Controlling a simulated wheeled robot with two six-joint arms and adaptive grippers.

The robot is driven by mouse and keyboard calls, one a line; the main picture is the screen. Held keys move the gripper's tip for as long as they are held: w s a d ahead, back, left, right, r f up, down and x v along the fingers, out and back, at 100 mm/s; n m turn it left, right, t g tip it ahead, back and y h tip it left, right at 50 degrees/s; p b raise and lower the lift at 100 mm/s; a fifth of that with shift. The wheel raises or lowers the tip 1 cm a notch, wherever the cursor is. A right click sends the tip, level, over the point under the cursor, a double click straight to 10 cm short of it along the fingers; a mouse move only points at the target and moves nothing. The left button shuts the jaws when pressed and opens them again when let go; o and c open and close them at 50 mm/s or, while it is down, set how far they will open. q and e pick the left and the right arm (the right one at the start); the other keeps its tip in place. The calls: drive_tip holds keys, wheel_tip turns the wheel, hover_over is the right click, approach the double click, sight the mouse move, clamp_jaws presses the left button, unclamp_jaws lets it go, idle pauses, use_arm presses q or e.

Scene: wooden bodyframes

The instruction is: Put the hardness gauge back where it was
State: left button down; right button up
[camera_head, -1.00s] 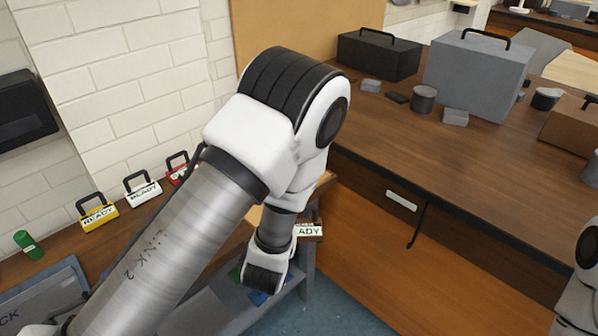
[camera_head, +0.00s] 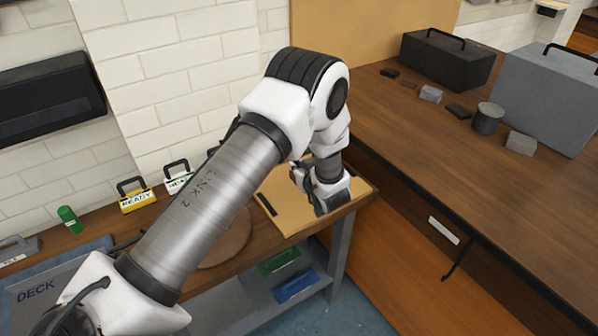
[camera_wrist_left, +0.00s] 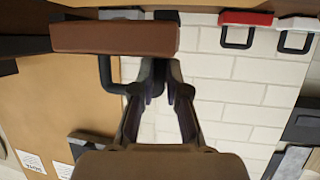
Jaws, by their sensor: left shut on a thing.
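A brown block with a black handle (camera_wrist_left: 115,38), which looks like the hardness gauge, shows in the left wrist view. My left gripper (camera_wrist_left: 160,75) is shut on its handle. In the head view my left gripper (camera_head: 325,190) is over the tan board (camera_head: 285,225) at the right end of the left bench, mostly hidden by its own wrist. The gauge cannot be made out there. Whether the gauge touches anything below it I cannot tell. My right gripper is not in view.
A yellow READY block (camera_head: 138,200) and a white one (camera_head: 180,183) stand along the wall; a red one (camera_wrist_left: 245,18) shows in the wrist view. A round wooden disc (camera_head: 228,243) lies left of the board. The brown counter (camera_head: 400,135) borders on the right.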

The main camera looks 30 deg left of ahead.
use_arm(q)
drive_tip(key=shift+w+f, duration=0.15)
drive_tip(key=shift+f, duration=0.15)
wheel_tip(320, 180, down, 3)
drive_tip(key=shift+r+p, duration=0.2)
drive_tip(key=shift+p, duration=0.35)
drive_tip(key=shift+w+a+f, duration=0.1)
drive_tip(key=shift+f, duration=0.25)
drive_tip(key=c, duration=1.2)
unclamp_jaws()
drive_tip(key=shift+r, duration=0.2)
drive_tip(key=b+v, duration=0.1)
drive_tip(key=v, duration=1.1)
drive_tip(key=shift+b, duration=0.4)
